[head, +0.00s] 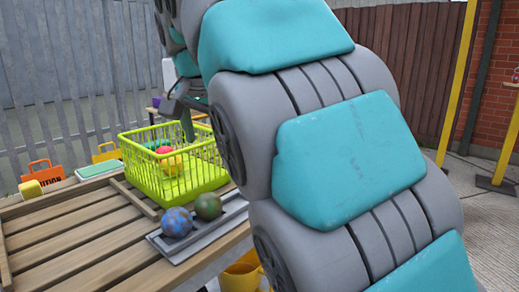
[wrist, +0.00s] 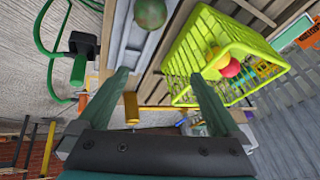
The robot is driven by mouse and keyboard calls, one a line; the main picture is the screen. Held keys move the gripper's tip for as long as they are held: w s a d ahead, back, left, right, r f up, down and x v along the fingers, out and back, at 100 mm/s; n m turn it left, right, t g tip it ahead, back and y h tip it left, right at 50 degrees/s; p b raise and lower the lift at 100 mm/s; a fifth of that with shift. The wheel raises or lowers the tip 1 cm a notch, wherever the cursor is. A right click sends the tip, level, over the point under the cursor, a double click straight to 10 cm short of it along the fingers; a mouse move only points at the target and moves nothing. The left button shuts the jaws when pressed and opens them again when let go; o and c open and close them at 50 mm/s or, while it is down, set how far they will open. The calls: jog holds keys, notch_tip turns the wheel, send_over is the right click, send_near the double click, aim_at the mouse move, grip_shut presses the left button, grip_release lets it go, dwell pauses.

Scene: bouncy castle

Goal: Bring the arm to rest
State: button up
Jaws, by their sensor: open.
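My gripper (wrist: 160,76) is open in the wrist view, with its two dark green fingers spread and nothing between them. My arm, grey with teal pads, fills the middle and right of the head view. The yellow-green basket (head: 160,182) stands on the slatted wooden table (head: 75,235). It also shows in the wrist view (wrist: 225,90), beyond the right finger.
The basket holds a red ball (head: 163,151), a yellow ball (head: 172,165) and something green. A blue mottled ball (head: 177,222) and a dark green ball (head: 208,206) sit on a grey tray (head: 190,248) in front. A yellow bucket (head: 241,276) stands below. The table's left slats are clear.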

jog(key=s+d+f+n+g+h, duration=0.1)
jog(key=s+d+f+g, duration=0.1)
jog(key=s+d+f, duration=0.5)
jog(key=s+d+f+n+g, duration=0.1)
jog(key=s+d+f+g, duration=0.1)
jog(key=d+f, duration=0.85)
jog(key=s+d+f+n+g, duration=0.1)
jog(key=s+d+f, duration=0.2)
jog(key=s+f, duration=0.5)
jog(key=s+d+f+n+g, duration=0.1)
jog(key=s+d+f, duration=0.3)
jog(key=s+f, duration=0.5)
jog(key=s+g, duration=0.1)
jog(key=s, duration=0.3)
jog(key=shift+n+y, duration=0.3)
jog(key=shift+n, duration=0.1)
